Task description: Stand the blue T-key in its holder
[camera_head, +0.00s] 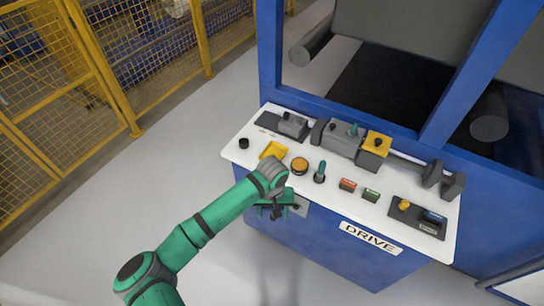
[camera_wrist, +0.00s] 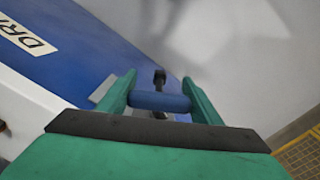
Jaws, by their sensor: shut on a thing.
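The blue T-key shows in the wrist view as a blue crossbar (camera_wrist: 160,102) with a dark shaft pointing away from my gripper. My gripper (camera_wrist: 160,98) is shut on the crossbar, with one green finger at each end. In the head view my gripper (camera_head: 274,208) hangs in front of the console's front edge, below the level of its top. The key is mostly hidden there by the gripper. I cannot tell for certain which part of the console is the key's holder.
The white console top (camera_head: 232,152) carries a yellow tray (camera_head: 273,150), an orange button (camera_head: 299,165), a teal-handled lever (camera_head: 320,172) and a black tray (camera_head: 425,228) at the right. A grey roller assembly runs along the back. Yellow fencing (camera_head: 110,90) stands at the left; the floor between is clear.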

